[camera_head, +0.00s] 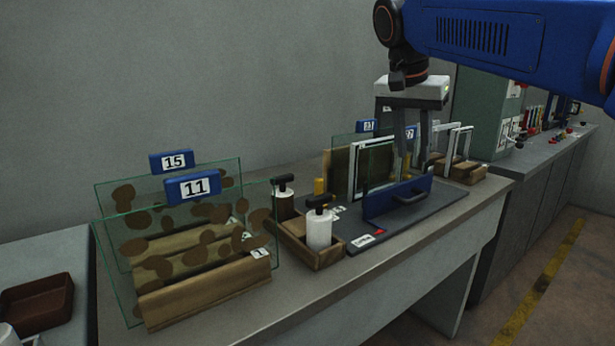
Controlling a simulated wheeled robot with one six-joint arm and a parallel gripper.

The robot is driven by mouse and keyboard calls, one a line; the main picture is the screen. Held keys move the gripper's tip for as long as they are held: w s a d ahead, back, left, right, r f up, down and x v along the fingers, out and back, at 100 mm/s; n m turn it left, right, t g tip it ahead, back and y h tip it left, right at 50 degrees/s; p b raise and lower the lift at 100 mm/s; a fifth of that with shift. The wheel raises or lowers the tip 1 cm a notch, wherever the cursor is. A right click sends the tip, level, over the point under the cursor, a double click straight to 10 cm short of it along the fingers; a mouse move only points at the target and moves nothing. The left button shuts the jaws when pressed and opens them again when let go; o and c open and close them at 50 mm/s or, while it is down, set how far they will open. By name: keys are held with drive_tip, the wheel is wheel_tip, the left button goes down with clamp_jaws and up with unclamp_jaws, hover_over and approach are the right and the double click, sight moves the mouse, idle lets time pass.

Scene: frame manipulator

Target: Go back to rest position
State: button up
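My gripper (413,168) hangs down from my blue arm, above the right part of a dark board on the bench. Its two dark fingers are apart and nothing shows between them.
Glass panes with brown spots, tagged 15 (174,161) and 11 (194,187), stand in wooden racks (205,291) at left. A wooden caddy (322,256) holds a white bottle (319,229). White frames (457,146) stand behind right. Floor is free at right.

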drive_tip(key=s+d+f+n+t+y, duration=0.1)
drive_tip(key=s+d+f+n, duration=0.2)
drive_tip(key=s+f, duration=0.9)
drive_tip(key=s+d+f+n+t+y, duration=0.1)
drive_tip(key=s+d+f+n, duration=0.2)
drive_tip(key=s+f, duration=1)
wheel_tip(320, 180, down, 6)
drive_tip(key=shift+s+d+f+n+y, duration=0.2)
drive_tip(key=shift+d+f+n+y, duration=0.15)
drive_tip(key=shift+n, duration=0.75)
